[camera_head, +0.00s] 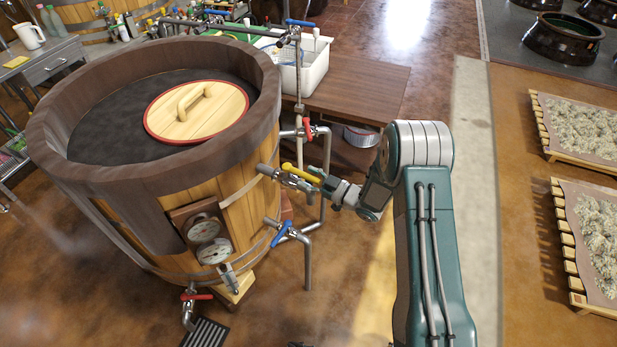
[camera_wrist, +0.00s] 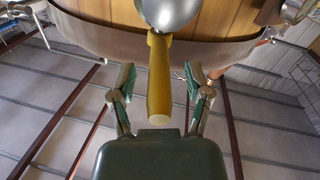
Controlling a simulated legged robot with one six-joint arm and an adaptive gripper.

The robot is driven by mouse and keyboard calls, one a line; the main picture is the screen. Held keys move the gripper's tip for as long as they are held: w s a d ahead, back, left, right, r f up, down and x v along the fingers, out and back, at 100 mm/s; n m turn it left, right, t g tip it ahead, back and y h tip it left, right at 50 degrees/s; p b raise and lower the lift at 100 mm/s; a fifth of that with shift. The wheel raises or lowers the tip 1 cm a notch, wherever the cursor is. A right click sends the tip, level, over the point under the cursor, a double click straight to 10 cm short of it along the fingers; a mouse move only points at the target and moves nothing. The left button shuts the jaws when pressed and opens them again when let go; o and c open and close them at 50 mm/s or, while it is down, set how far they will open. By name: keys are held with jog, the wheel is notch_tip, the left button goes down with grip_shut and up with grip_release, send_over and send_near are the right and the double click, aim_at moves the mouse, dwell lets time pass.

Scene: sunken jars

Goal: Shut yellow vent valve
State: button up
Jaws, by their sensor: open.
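The yellow vent valve handle (camera_head: 299,172) sticks out from a metal valve on the side of the wooden vat (camera_head: 246,205). It slants slightly down to the right. My gripper (camera_head: 312,184) is at the handle, beside its outer end. In the wrist view, my gripper (camera_wrist: 159,72) is open, with one finger on each side of the yellow handle (camera_wrist: 159,95). Gaps show between the handle and both fingers. The round metal valve body (camera_wrist: 170,12) is beyond the fingertips.
A red-handled valve (camera_head: 307,129) is on the pipe above, and a blue-handled valve (camera_head: 282,233) is below. Two gauges (camera_head: 208,240) are on the vat's front. A wooden table (camera_head: 365,90) stands behind. Open floor lies right of the vat.

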grip_shut()
